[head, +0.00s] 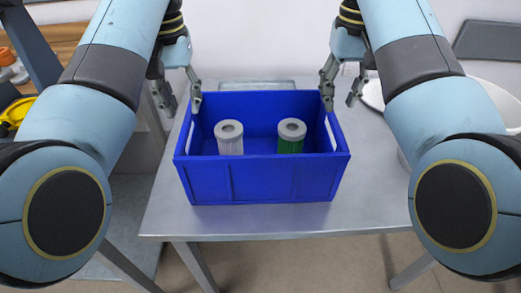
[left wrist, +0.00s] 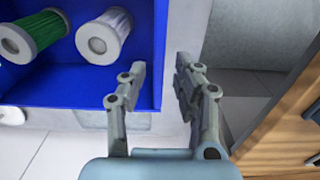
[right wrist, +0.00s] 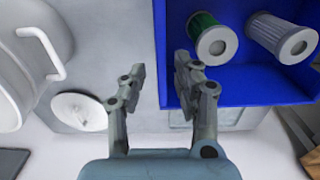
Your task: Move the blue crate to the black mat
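The blue crate (head: 262,182) stands upright on a grey metal table (head: 385,185). It holds a white ribbed cylinder (head: 230,142) and a green cylinder (head: 291,138). My left gripper (head: 183,106) is open at the crate's far left corner; in the left wrist view (left wrist: 160,82) one finger overlaps the crate wall and the other is outside. My right gripper (head: 340,98) is open at the far right corner, in the right wrist view (right wrist: 160,82) likewise with one finger over the wall. Contact cannot be told. No black mat is clearly identifiable.
A dark grey flat panel (head: 490,40) is at the back right; I cannot tell whether it is the mat. A white pot (right wrist: 22,70) and a round white lid (right wrist: 80,111) are right of the crate. A yellow object (head: 16,112) is at the far left. The table front is clear.

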